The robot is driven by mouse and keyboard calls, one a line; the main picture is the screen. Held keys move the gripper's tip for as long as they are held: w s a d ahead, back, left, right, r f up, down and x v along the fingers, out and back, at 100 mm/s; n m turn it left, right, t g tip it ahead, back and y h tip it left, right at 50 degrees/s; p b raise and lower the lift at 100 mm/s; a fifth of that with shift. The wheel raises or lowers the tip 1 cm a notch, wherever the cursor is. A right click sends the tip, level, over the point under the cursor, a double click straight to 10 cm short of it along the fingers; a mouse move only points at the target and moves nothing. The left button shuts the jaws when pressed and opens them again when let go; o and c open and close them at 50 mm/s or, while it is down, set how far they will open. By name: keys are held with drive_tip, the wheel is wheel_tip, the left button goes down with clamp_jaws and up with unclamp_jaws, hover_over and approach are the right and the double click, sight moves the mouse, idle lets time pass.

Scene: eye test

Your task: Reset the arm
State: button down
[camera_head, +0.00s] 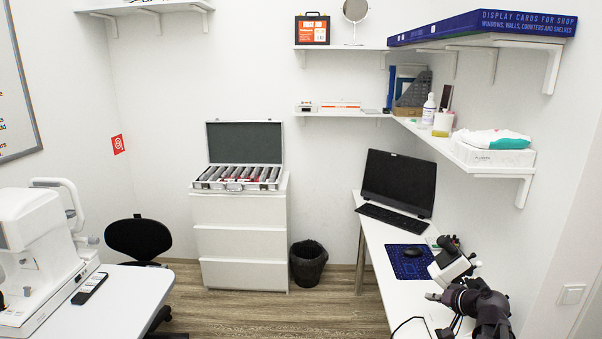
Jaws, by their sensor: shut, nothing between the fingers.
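My arm shows at the lower right, over the white desk (385,262). Its dark jointed links reach in from the bottom edge. My gripper (434,297) appears small at the left end of these dark links, over the desk top. It is shut and holds nothing. Its fingers are too small to make out in detail. A white and black jointed part stands just above it in the picture; I cannot tell whether it belongs to my arm or to a desk instrument.
The desk carries a monitor (399,182), a keyboard (394,220) and a blue mouse mat (410,265) close to my arm. A drawer cabinet (240,240) bears an open lens case (245,142). A bin (308,262), chair (138,238) and white eye instrument (38,245) stand left. Floor between is clear.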

drive_tip(key=s+a+f+n+g+h, duration=0.1)
drive_tip(key=s+a+f+g, duration=0.2)
drive_tip(key=a, duration=0.4)
drive_tip(key=s+a+f+n+g+h, duration=0.1)
drive_tip(key=s+a+f+g+h, duration=0.1)
drive_tip(key=s+a+g, duration=0.2)
drive_tip(key=s+a+f+n+g+h, duration=0.1)
drive_tip(key=s+a+f+g+h, duration=0.1)
drive_tip(key=s+a, duration=0.5)
drive_tip(key=a+f+g, duration=0.1)
drive_tip(key=a, duration=0.1)
drive_tip(key=shift+a+f+n, duration=0.3)
drive_tip(key=shift+a+f, duration=0.05)
drive_tip(key=shift+a, duration=0.05)
